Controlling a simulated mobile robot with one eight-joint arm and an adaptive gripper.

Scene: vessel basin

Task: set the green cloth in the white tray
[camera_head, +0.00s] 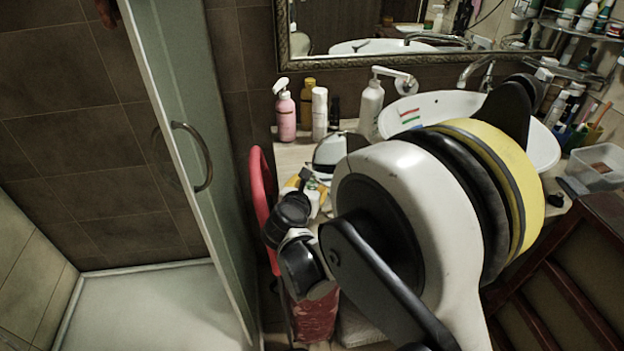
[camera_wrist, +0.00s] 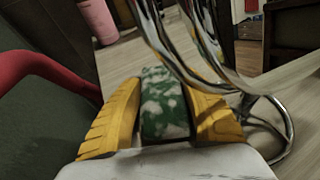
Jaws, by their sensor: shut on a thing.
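The green cloth (camera_wrist: 162,112), green with white patches, is folded between the yellow fingers of my gripper (camera_wrist: 163,92) in the wrist view. The fingers press it from both sides. In the head view my own arm covers much of the middle, and I cannot make out the cloth clearly there. A whitish, see-through tray (camera_head: 592,176) stands at the right end of the counter, right of the basin, with something brownish in it. It is well apart from my gripper, with the basin and my arm between them in the picture.
A white basin (camera_head: 440,105) with a tap (camera_head: 478,70) is partly behind my arm. A pink bottle (camera_head: 285,115) and a white dispenser (camera_head: 370,108) stand at its left. Shiny curved metal tubing (camera_wrist: 215,50) crosses close by my right finger. Cups and bottles crowd the tray's back.

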